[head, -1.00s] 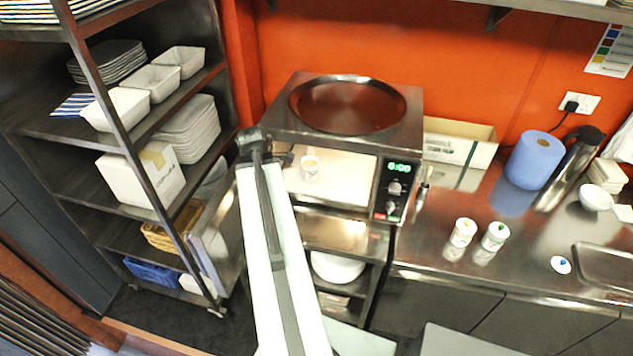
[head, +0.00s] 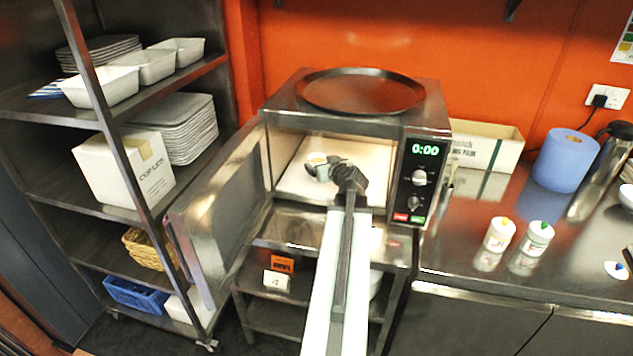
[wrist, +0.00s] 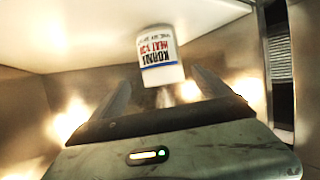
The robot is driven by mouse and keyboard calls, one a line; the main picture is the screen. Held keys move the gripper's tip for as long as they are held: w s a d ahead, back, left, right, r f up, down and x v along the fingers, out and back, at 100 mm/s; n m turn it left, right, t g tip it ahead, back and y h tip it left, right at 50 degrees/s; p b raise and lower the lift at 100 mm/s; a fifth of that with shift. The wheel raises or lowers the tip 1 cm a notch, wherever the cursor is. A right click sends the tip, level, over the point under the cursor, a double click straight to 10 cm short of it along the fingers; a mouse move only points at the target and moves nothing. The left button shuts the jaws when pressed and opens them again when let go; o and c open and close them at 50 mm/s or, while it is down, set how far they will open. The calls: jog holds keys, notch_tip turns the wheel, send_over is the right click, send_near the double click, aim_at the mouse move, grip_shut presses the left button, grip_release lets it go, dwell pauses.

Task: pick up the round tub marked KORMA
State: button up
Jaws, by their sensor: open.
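The round white tub marked KORMA (wrist: 160,58) shows in the wrist view, its print upside down, ahead of my gripper (wrist: 162,80) and between the lines of the two fingers. The fingers are apart and I see no grip on the tub. In the head view the tub (head: 316,158) stands inside the open microwave oven (head: 432,125), on its pale floor, partly hidden by my gripper (head: 318,170), which is at the oven's mouth just in front of it.
The oven door (head: 222,205) hangs open on the left, close to my arm. Two small white tubs (head: 499,234) (head: 538,238) stand on the steel counter at right. A blue roll (head: 565,158) is behind them. A shelf rack with a white box (head: 125,170) is at left.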

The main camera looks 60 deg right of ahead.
aim_at(315, 159)
jog(key=shift+w+f, duration=0.1)
jog(key=shift+w, duration=0.2)
jog(key=shift+w+d, duration=0.1)
jog(key=shift+w, duration=0.15)
jog(key=b+x, duration=0.1)
jog(key=x, duration=0.2)
jog(key=b+x, duration=0.2)
jog(key=x, duration=0.2)
jog(key=shift+w+d+f, duration=0.1)
jog(key=shift+d+f, duration=0.05)
jog(key=shift+f, duration=0.2)
jog(key=shift+r, duration=0.1)
grip_shut()
jog(key=shift+r, duration=0.1)
